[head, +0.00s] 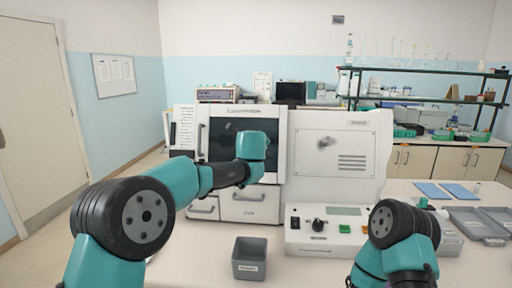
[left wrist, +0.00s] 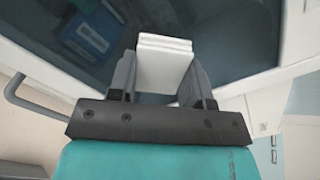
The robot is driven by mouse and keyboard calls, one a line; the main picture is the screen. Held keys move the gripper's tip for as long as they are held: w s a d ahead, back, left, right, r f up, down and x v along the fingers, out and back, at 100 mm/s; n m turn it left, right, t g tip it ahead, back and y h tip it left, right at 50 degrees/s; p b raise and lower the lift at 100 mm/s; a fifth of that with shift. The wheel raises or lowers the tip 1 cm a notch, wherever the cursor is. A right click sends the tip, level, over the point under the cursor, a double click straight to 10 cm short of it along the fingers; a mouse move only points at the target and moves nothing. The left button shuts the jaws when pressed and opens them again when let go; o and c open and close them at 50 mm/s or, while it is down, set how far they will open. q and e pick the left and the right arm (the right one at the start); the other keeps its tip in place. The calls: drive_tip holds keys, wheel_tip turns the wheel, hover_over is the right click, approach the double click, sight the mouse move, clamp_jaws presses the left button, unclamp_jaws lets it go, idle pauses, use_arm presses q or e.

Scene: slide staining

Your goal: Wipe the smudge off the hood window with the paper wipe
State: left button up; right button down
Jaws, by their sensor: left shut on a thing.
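My left arm reaches in front of the white hood's dark window (head: 219,138). In the head view its wrist hides the gripper and part of the glass. In the left wrist view my left gripper (left wrist: 160,78) is shut on a folded white paper wipe (left wrist: 165,55), which sticks out between the fingers in front of the dark window (left wrist: 230,45). I cannot tell whether the wipe touches the glass. I cannot make out the smudge on the visible glass. My right arm shows at the lower right of the head view, its gripper out of frame.
A white machine (head: 372,150) with a grey mark on its panel stands right of the hood, behind a control box (head: 305,238). A grey bin (head: 249,258) stands on the bench front. Grey trays (head: 470,224) and blue sheets (head: 432,190) lie at right.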

sight(230, 138)
idle(0.3)
use_arm(q)
drive_tip(key=shift+w+a+f, duration=0.1)
drive_tip(key=shift+w+a, duration=0.15)
drive_tip(key=shift+a, duration=0.75)
drive_tip(key=shift+w+a, duration=0.2)
drive_tip(key=shift+a, duration=0.75)
drive_tip(key=shift+a, duration=0.1)
drive_tip(key=shift+w+a, duration=0.15)
drive_tip(key=shift+a, duration=0.75)
drive_tip(key=shift+w+a, duration=0.15)
drive_tip(key=shift+a, duration=0.75)
drive_tip(key=shift+d+r, duration=0.1)
drive_tip(key=shift+r, duration=0.1)
drive_tip(key=shift+w+r, duration=0.2)
drive_tip(key=shift+r, duration=0.05)
